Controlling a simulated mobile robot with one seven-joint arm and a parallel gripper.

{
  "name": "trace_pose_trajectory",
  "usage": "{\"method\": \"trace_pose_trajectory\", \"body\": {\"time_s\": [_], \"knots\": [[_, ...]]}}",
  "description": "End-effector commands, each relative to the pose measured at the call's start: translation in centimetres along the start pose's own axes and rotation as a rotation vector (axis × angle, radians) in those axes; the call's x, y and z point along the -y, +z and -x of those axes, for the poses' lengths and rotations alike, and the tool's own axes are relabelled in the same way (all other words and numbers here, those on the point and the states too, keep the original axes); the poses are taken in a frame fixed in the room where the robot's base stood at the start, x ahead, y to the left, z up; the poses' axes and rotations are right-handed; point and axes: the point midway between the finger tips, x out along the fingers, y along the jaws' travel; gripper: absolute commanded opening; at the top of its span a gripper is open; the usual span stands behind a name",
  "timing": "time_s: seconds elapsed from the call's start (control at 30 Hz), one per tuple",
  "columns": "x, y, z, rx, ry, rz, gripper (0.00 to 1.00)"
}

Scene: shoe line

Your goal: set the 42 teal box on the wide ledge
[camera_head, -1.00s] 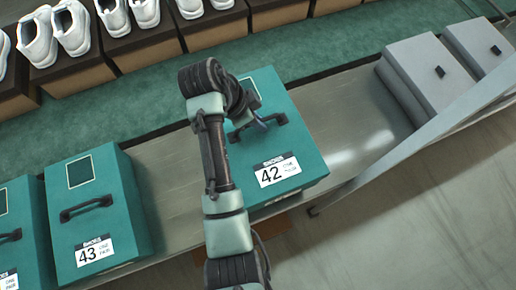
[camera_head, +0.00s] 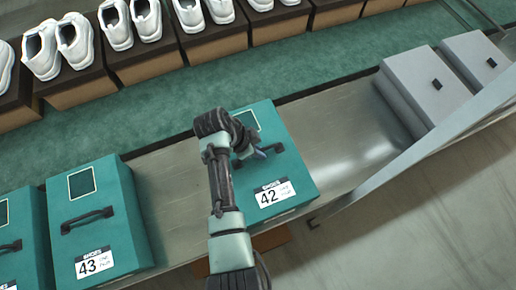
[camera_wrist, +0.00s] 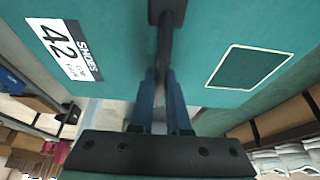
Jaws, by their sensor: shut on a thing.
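The 42 teal box (camera_head: 288,158) has a black handle and a white label reading 42. It is in the middle of the head view, over a grey metal ledge (camera_head: 352,125). My gripper (camera_head: 262,152) is at its handle, partly hidden by my arm. In the wrist view, the blue fingers (camera_wrist: 160,100) are closed on the dark handle (camera_wrist: 165,45), and the teal face with the 42 label (camera_wrist: 62,48) fills much of the picture. I cannot tell whether the box's underside touches the ledge. I cannot tell if this strip is the wide ledge.
The 43 teal box (camera_head: 112,190) stands to the left, with another teal box (camera_head: 18,225) beyond it. Grey boxes (camera_head: 425,85) are at the right, near a slanted pale rail (camera_head: 420,145). White shoes on brown boxes line the back. Bare ledge shows right of the 42 box.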

Motion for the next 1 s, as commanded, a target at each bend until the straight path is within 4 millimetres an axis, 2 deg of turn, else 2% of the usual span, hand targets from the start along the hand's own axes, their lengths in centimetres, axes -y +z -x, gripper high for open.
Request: {"method": "trace_pose_trajectory", "body": {"time_s": [0.17, 0.2, 0.33, 0.37, 0.63, 0.77, 0.87, 1.0], "knots": [[0.2, -0.1, -0.1, -0.003, -0.004, -0.001, 0.00], [0.0, 0.1, -0.2, 0.000, 0.000, 0.000, 0.18], [0.0, 0.1, -0.2, 0.000, 0.000, 0.001, 0.42], [0.0, 0.1, -0.2, 0.000, 0.000, 0.001, 0.45], [0.0, 0.1, -0.1, 0.000, 0.000, 0.001, 0.45], [0.0, 0.0, 0.6, 0.000, -0.001, 0.001, 0.45], [0.1, 0.0, 1.9, -0.001, -0.003, 0.001, 0.45], [0.2, 0.0, 4.8, -0.001, -0.005, 0.001, 0.45]]}}
